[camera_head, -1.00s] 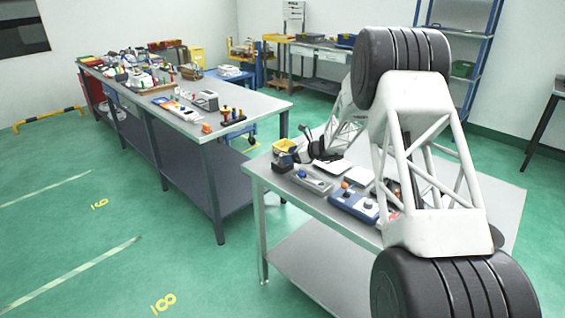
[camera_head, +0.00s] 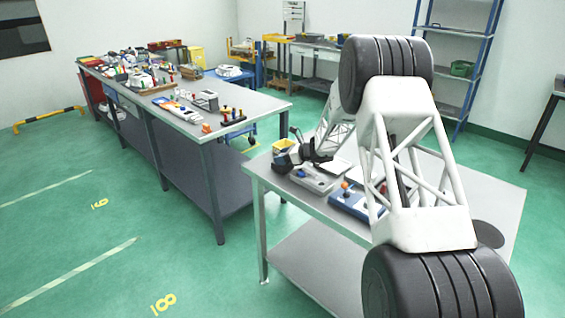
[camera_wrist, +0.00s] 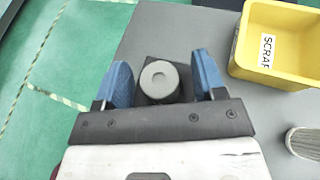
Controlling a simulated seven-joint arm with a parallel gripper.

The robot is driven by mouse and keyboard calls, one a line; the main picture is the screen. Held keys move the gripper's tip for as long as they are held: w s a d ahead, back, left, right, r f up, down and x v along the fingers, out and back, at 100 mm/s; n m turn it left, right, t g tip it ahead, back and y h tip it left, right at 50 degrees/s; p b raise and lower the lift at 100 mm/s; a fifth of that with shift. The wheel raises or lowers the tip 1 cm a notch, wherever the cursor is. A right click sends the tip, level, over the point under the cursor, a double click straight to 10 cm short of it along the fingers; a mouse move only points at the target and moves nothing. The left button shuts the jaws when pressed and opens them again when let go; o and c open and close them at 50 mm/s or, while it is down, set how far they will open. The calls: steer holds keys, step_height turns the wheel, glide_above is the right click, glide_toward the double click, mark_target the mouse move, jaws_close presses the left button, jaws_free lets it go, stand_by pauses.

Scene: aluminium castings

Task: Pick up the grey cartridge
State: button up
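The grey cartridge (camera_wrist: 159,79) shows in the wrist view as a round grey end with a shallow centre recess. It stands in or on a dark square block (camera_wrist: 150,62) near the table's edge. My gripper (camera_wrist: 164,72) is open, with one blue finger on each side of the cartridge. Gaps show between the cartridge and both fingers, and no contact is visible.
A yellow bin (camera_wrist: 240,62) labelled SCRAP stands close to the right finger. A grey ribbed part (camera_wrist: 304,143) lies at the lower right of the wrist view. A grey tray (camera_head: 318,182) and a blue box (camera_head: 350,201) sit nearby on the near table (camera_head: 490,200).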

steer(key=c, duration=0.9)
steer(key=shift+r, duration=0.15)
steer(key=shift+r, duration=0.8)
steer(key=shift+s+r, duration=0.1)
steer(key=shift+r, duration=0.85)
steer(key=s+d, duration=0.1)
steer(key=s, duration=0.4)
steer(key=s+r, duration=0.1)
steer(key=s, duration=0.4)
steer(key=s+d, duration=0.1)
steer(key=s, duration=0.4)
steer(key=shift+s+d+r, duration=0.15)
steer(key=shift+s+d, duration=0.15)
